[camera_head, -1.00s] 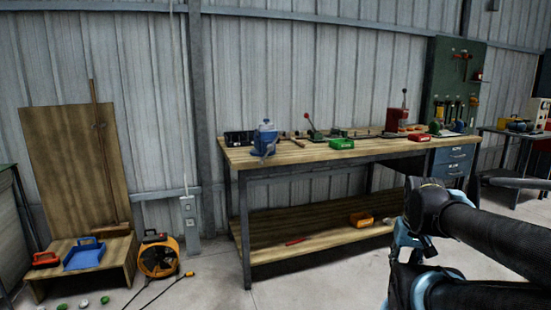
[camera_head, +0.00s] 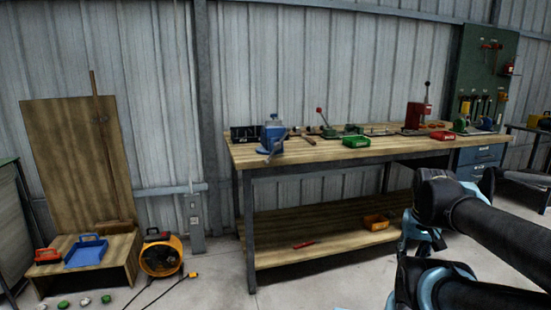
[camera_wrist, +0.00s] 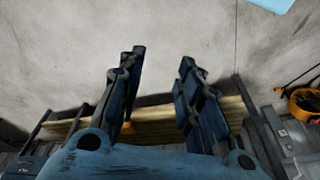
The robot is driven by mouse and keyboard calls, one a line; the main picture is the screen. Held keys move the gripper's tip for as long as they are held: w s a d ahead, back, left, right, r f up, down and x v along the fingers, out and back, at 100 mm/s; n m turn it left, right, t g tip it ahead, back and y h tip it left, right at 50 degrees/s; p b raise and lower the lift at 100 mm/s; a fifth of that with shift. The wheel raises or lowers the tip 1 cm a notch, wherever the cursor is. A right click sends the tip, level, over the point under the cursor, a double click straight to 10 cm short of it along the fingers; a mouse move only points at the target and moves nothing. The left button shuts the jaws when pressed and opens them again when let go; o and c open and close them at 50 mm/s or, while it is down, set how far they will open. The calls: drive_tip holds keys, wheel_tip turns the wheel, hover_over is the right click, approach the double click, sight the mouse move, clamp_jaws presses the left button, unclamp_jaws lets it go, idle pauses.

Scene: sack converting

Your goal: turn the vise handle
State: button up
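A blue vise (camera_head: 273,135) stands at the left front corner of the wooden workbench (camera_head: 350,151). Its handle is a thin bar at its front, too small to make out clearly. My gripper (camera_wrist: 160,75) shows in the wrist view with its two dark blue fingers spread apart and nothing between them. The wrist view faces the concrete floor, with the bench's lower shelf (camera_wrist: 152,112) beyond the fingers. In the head view my arm reaches in from the right, in front of the bench and well apart from the vise.
Green (camera_head: 356,141) and red (camera_head: 444,135) bins and presses stand on the bench. An orange fan (camera_head: 161,257) with a cable is on the floor at left. The floor before the bench looks clear.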

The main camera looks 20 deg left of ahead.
drive_tip(key=w+a+r+n+t+y, duration=0.1)
drive_tip(key=w+a+r+t, duration=0.1)
drive_tip(key=w+a+r, duration=0.3)
drive_tip(key=w+a+r+t+y, duration=0.1)
drive_tip(key=w+a, duration=0.2)
drive_tip(key=w, duration=0.4)
wheel_tip(320, 180, up, 12)
drive_tip(key=t+y, duration=0.5)
drive_tip(key=y, duration=0.3)
hover_over(273, 155)
drive_tip(key=s+d, duration=1.3)
drive_tip(key=x, duration=1.7)
drive_tip(key=shift+a, duration=0.2)
clamp_jaws()
